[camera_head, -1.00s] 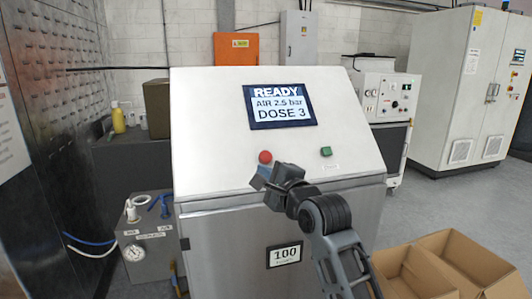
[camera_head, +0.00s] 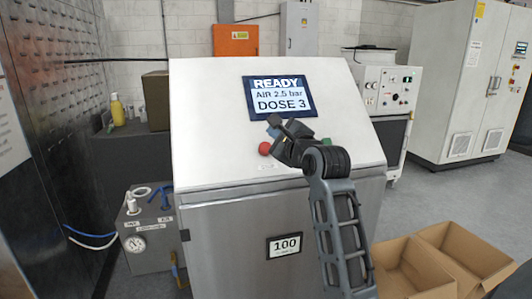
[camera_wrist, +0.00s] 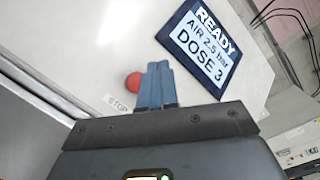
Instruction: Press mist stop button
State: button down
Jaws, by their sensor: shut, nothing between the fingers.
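The red stop button (camera_head: 264,148) sits on the white sloped panel (camera_head: 210,120) of the console, below the screen. In the wrist view the red button (camera_wrist: 132,82) is just left of my fingers, with a label reading STOP (camera_wrist: 117,104) beside it. My gripper (camera_head: 274,130) is shut and empty, over the panel just above and right of the red button. Its blue fingers (camera_wrist: 158,72) lie side by side in the wrist view and partly overlap the button's edge. I cannot tell how far the fingertips are from the panel.
The screen (camera_head: 279,98) reads READY, AIR 2.5 bar, DOSE 3. A green button (camera_head: 326,141) is right of my gripper, partly hidden by my wrist. Open cardboard boxes (camera_head: 462,250) stand at lower right. A gauge unit (camera_head: 150,235) stands left of the console.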

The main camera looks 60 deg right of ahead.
aim_at(263, 143)
jog(key=shift+w+d+f+b, duration=0.5)
jog(key=shift+d+f+b, duration=0.1)
jog(key=shift+f, duration=0.2)
jog(key=shift+w+d+f+b, duration=0.55)
jog(key=shift+f+b, duration=0.1)
jog(key=shift+f, duration=0.15)
jog(key=shift+w+d+f+b, duration=0.5)
jog(key=shift+d+f+b, duration=0.1)
jog(key=shift+f, duration=0.2)
jog(key=shift+d, duration=0.1)
jog(key=shift+w+d+f, duration=0.15)
jog(key=shift+w+f, duration=0.05)
jog(key=shift+f, duration=0.1)
jog(key=shift+w+d+f, duration=0.2)
jog(key=shift+d+f, duration=0.05)
jog(key=shift+f, duration=0.1)
dwell(1.1)
dwell(0.3)
jog(key=shift+s+a+r+p, duration=0.45)
jog(key=shift+r+p, duration=0.2)
jog(key=shift+p, duration=0.05)
